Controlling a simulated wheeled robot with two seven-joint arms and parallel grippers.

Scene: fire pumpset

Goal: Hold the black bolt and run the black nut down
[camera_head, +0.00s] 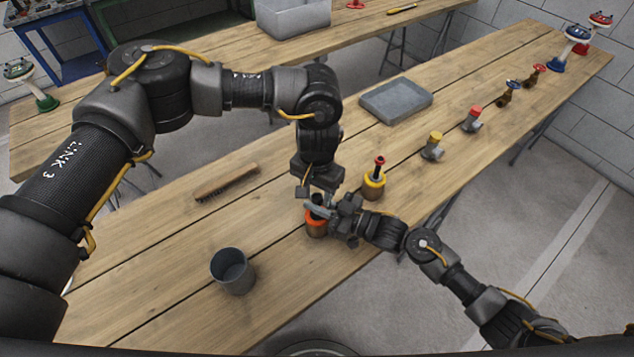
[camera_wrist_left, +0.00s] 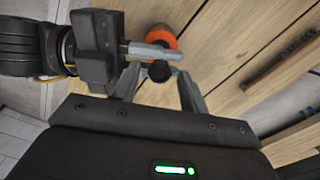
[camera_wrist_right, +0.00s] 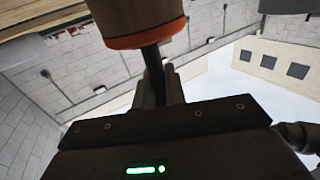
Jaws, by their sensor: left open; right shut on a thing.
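A wooden stand with an orange collar (camera_head: 314,228) sits near the table's front edge. A dark bolt (camera_wrist_right: 152,62) juts from the stand's collar in the right wrist view. My right gripper (camera_head: 330,211) is shut on this bolt's shank, just off the collar. A round black piece, seemingly the nut (camera_wrist_left: 160,71), shows in the left wrist view between the fingertips of my left gripper (camera_wrist_left: 156,73). My left gripper is open around it, pointing down from above. Whether the nut touches the fingers, and its threads, I cannot tell.
A grey cup (camera_head: 233,270) stands to the left and a brush (camera_head: 226,183) lies behind it. A yellow-collared stand (camera_head: 374,184) with a black, red-topped piece stands to the right. A grey tray (camera_head: 396,101) and several fittings lie farther back.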

